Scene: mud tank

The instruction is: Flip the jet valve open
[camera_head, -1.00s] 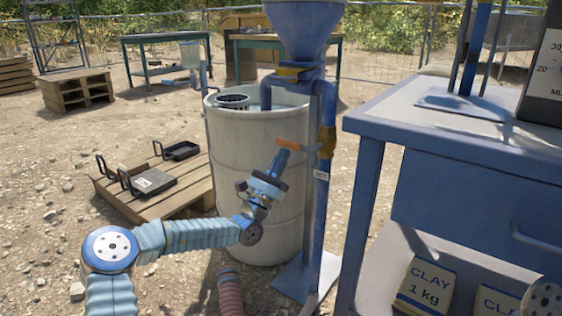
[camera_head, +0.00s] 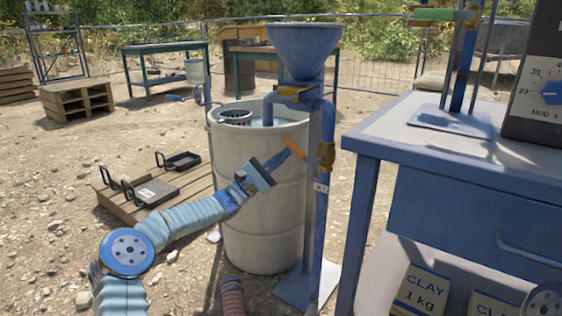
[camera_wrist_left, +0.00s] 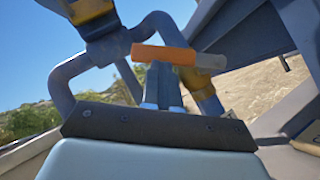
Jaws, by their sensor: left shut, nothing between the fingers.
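The jet valve has a brass-yellow body (camera_head: 326,153) on the blue pipe beside the white barrel. Its orange lever (camera_head: 294,147) sticks out to the left of the body, its free end tilted up. My left gripper (camera_head: 287,155) is shut and empty, its fingertips right against or just below the lever; contact is not clear. In the left wrist view the lever (camera_wrist_left: 163,54) lies across just beyond the closed fingertips (camera_wrist_left: 163,68). My right gripper is out of view.
The white barrel (camera_head: 262,205) stands behind my left gripper, with a blue funnel (camera_head: 303,48) above the pipe. A blue bench (camera_head: 400,135) stands close on the right. A wooden pallet (camera_head: 115,203) with black trays lies at left.

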